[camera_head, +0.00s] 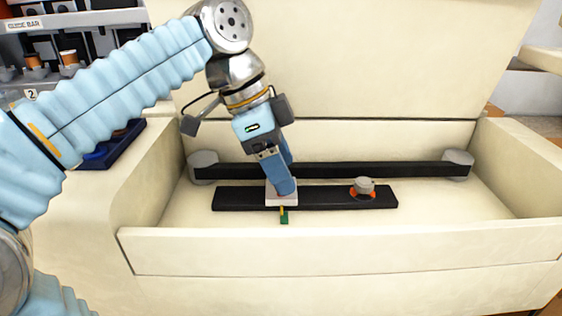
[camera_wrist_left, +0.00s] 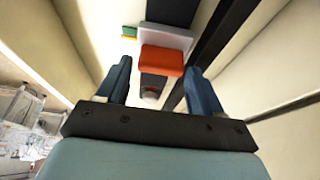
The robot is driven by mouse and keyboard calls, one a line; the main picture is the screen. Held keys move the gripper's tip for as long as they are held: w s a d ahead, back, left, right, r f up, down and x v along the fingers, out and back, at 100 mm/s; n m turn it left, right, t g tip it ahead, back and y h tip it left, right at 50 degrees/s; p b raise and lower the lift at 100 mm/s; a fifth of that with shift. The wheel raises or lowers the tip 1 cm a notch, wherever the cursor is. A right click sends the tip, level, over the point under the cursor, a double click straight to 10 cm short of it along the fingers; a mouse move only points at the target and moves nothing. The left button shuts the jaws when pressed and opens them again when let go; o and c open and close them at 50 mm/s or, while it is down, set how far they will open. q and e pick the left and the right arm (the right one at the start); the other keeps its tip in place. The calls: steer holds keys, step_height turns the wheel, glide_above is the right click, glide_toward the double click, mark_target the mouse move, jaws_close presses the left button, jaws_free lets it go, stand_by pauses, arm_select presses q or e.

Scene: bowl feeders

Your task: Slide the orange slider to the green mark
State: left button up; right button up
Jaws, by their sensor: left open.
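The black slide rail (camera_head: 330,197) lies in the cream tray. A pale grey carriage (camera_head: 281,199) sits on its left half. In the left wrist view, the orange slider block (camera_wrist_left: 161,60) stands by the grey carriage (camera_wrist_left: 172,38), between my open fingers, with a gap on each side. In the head view my fingers hide this block. The green mark (camera_head: 284,219) is at the rail's front edge, right at the carriage, with a small yellow strip on it; it also shows in the wrist view (camera_wrist_left: 129,31). My left gripper (camera_head: 284,188) is open over the carriage.
A grey knob (camera_head: 364,184) with an orange base stands on the rail's right part. A long black bar (camera_head: 380,169) with grey round ends runs behind the rail. The tray's front wall (camera_head: 340,250) is close in front. The tray's right side is free.

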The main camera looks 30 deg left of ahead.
arm_select(q)
steer(key=shift+o, duration=0.8)
steer(key=p+v, duration=0.1)
steer(key=v, duration=0.6)
steer(key=shift+r, duration=0.2)
steer(key=shift+a, duration=0.1)
